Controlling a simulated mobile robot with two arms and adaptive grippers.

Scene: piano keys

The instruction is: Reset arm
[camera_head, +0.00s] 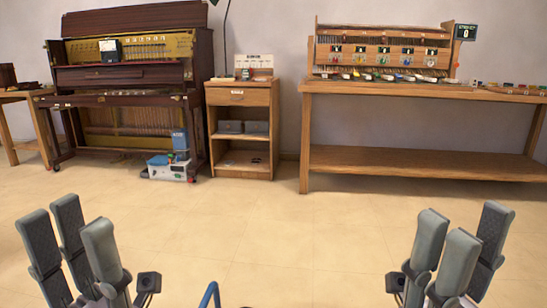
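My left gripper (82,236) is at the lower left of the head view, fingers pointing up and spread apart, with nothing between them. My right gripper (452,248) is at the lower right, also with its fingers apart and empty. Both are in front of the bare floor, well short of the furniture. My arms behind the grippers are mostly out of view below the frame.
A dark upright piano (132,75) with its front opened stands at the back left. A wooden cabinet (241,96) is beside it. A long workbench (418,90) carries a wooden key rack (381,50) at the right. The tiled floor (270,230) between is clear.

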